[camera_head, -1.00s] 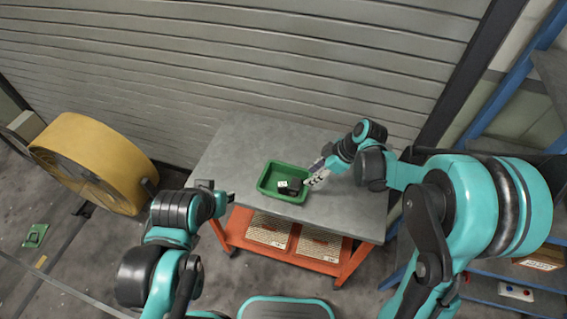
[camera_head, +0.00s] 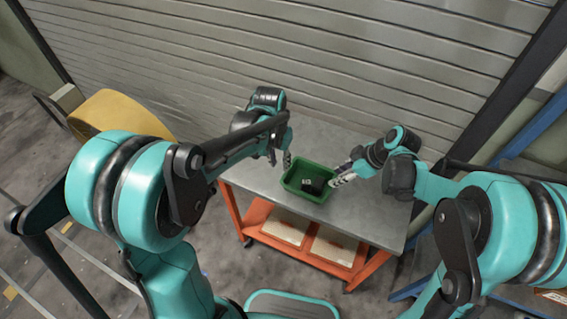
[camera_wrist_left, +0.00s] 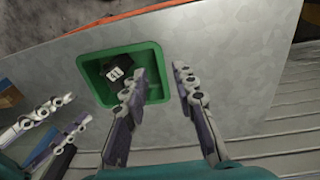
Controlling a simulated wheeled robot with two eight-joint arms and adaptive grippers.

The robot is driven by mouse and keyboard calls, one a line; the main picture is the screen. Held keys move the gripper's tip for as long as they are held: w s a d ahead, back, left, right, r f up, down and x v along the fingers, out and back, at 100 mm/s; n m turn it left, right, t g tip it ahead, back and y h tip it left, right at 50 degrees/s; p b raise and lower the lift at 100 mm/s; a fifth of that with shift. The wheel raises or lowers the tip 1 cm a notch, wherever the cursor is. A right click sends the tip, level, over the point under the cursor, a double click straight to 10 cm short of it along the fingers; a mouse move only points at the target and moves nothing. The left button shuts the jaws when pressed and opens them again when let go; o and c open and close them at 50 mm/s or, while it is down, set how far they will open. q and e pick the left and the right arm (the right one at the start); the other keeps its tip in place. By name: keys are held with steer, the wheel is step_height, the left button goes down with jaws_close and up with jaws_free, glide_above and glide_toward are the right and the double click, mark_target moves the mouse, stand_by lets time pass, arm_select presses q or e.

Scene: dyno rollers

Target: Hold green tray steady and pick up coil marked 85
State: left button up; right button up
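The green tray (camera_head: 291,187) sits on the grey table top and also shows in the left wrist view (camera_wrist_left: 92,66). A black coil (camera_head: 313,187) with a white label lies inside it. In the left wrist view the label on the coil (camera_wrist_left: 122,76) seems to read 41. My left gripper (camera_head: 281,157) is at the tray's far left side; in its wrist view the fingers (camera_wrist_left: 160,80) are open, empty, beside the tray's wall. My right gripper (camera_head: 338,177) is at the tray's right edge. In the left wrist view its fingers (camera_wrist_left: 77,108) look spread apart, with nothing between them.
The metal table top (camera_head: 375,215) is clear around the tray. Its orange frame (camera_head: 260,215) holds flat boxes on a lower shelf. A slatted shutter (camera_head: 300,60) stands behind. A yellow drum fan (camera_head: 118,112) is at left, partly hidden by my left arm.

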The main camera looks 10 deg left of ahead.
mark_target(319, 185)
arm_select(q)
steer(key=f, duration=0.1)
steer(key=w+d+f, duration=0.1)
steer(key=f, duration=0.1)
steer(key=shift+w+g, duration=0.2)
steer(key=shift+g, duration=0.2)
steer(key=shift+s+d+f, duration=0.1)
steer(key=shift+d+f, duration=0.05)
steer(key=shift+f, duration=1.8)
steer(key=shift+d+f, duration=0.1)
steer(key=shift+f, duration=1.8)
